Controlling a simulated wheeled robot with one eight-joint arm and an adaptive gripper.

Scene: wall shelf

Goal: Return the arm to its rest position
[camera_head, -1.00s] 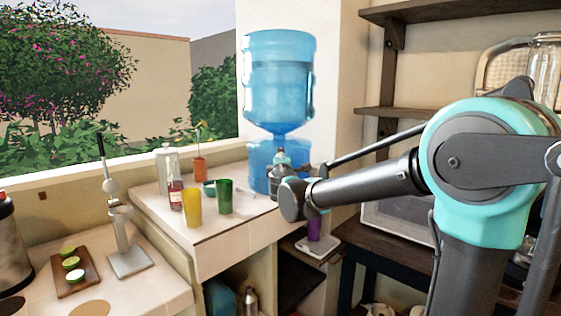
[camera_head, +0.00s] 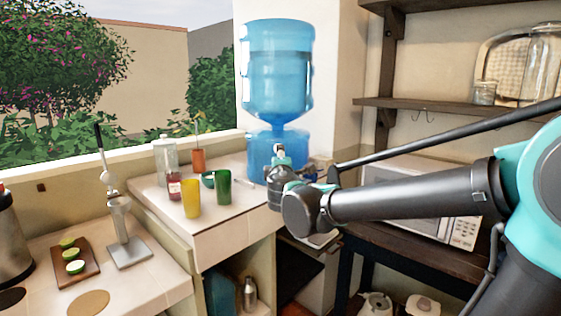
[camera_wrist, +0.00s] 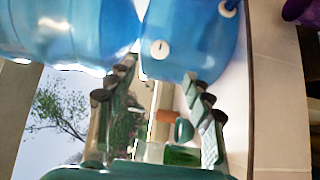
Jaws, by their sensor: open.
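My arm (camera_head: 410,195) reaches in from the right of the head view, with its wrist in front of the counter's right end. My gripper (camera_wrist: 160,78) is open in the wrist view, its two fingers apart with nothing between them. In the head view the gripper is mostly hidden behind my wrist. The blue water dispenser (camera_head: 278,70) stands just beyond it, and its blue body (camera_wrist: 190,40) fills much of the upper wrist view. I cannot tell whether the fingers touch it.
A yellow cup (camera_head: 191,198) and a green cup (camera_head: 223,188) stand left of my wrist on the tiled counter (camera_head: 215,235). Wall shelves (camera_head: 440,106) and a microwave (camera_head: 455,225) are at the right. A purple object (camera_wrist: 295,10) shows at the wrist view's upper right.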

